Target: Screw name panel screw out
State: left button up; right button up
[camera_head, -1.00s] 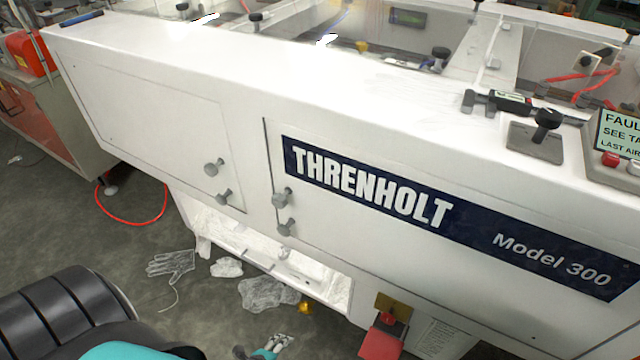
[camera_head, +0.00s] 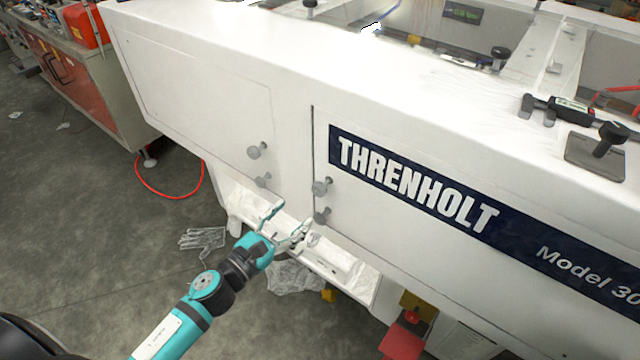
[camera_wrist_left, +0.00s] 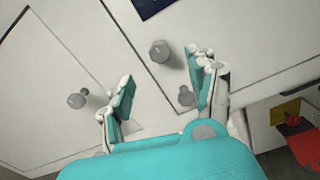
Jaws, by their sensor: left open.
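The white name panel (camera_head: 420,240) bears a navy THRENHOLT label. Two grey knobbed screws, an upper (camera_head: 322,187) and a lower one (camera_head: 322,215), stand out near its left edge. In the left wrist view the upper screw (camera_wrist_left: 160,51) shows between and beyond the fingers; the lower screw (camera_wrist_left: 186,95) is beside the right finger, which partly covers it. My left gripper (camera_head: 287,222) is open and empty, below and left of the name panel screws. Its fingers also frame the left wrist view (camera_wrist_left: 163,80). My right gripper is not in view.
Two similar screws, upper (camera_head: 257,150) and lower (camera_head: 263,180), are on the panel to the left. A white ledge (camera_head: 350,275) juts out below the panels. A red part (camera_head: 405,335) hangs below right. Clear gloves (camera_head: 203,240) lie on the floor.

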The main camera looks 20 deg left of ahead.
aim_at(317, 192)
pick_arm(q)
jog(key=p+x, duration=0.2)
jog(key=x, duration=0.9)
jog(key=c, duration=0.3)
grip_shut()
